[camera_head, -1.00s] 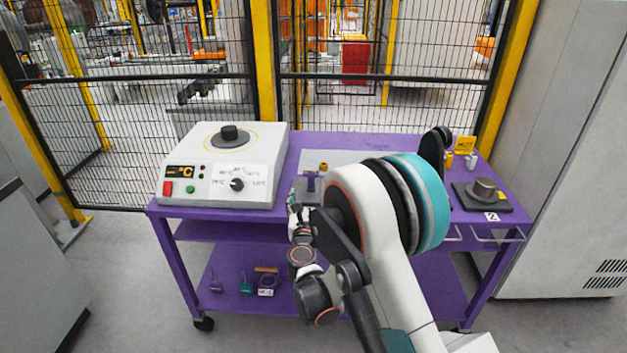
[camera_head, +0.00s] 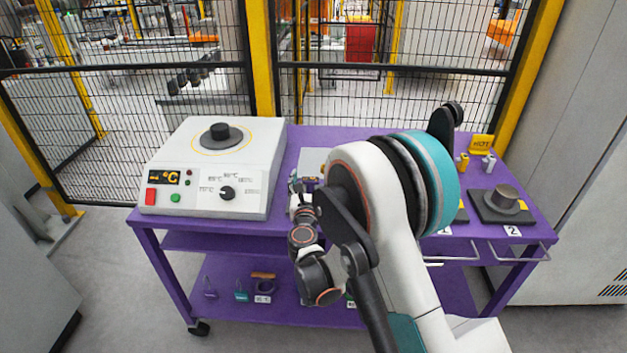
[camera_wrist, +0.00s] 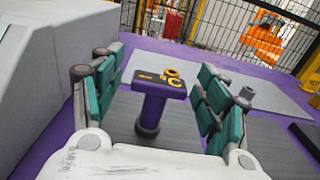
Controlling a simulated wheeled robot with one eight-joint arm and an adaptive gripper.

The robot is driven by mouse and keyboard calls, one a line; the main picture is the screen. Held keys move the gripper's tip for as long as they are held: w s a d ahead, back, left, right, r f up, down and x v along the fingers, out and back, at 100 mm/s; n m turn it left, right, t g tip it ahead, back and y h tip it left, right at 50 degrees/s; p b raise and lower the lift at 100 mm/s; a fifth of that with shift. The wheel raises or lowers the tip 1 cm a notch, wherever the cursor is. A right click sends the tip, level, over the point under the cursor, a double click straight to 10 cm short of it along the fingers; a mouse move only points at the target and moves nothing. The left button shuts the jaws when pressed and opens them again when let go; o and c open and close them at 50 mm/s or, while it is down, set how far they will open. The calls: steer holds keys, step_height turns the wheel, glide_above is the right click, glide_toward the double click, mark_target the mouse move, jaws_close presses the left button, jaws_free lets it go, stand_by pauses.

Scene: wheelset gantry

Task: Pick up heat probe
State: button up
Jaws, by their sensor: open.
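The heat probe (camera_wrist: 149,112) is a purple upright handle with a dark head carrying an orange °C display. In the wrist view it stands on a grey plate between the two teal-padded fingers of my gripper (camera_wrist: 163,76). The fingers are open, one on each side, and a gap shows between each finger and the probe. In the head view my gripper (camera_head: 302,197) is over the middle of the purple cart, and my arm hides most of the probe there.
A white heater box (camera_head: 215,165) with a °C display stands on the left of the purple cart (camera_head: 290,148). Black pads with a metal cylinder (camera_head: 504,197) lie at right, near a yellow HOT sign (camera_head: 481,146). Small items sit on the lower shelf. A mesh fence stands behind.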

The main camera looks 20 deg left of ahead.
steer(key=shift+w+a, duration=0.1)
steer(key=shift+w, duration=0.15)
steer(key=shift+s, duration=0.1)
steer(key=c, duration=1.2)
steer(key=shift+r, duration=0.1)
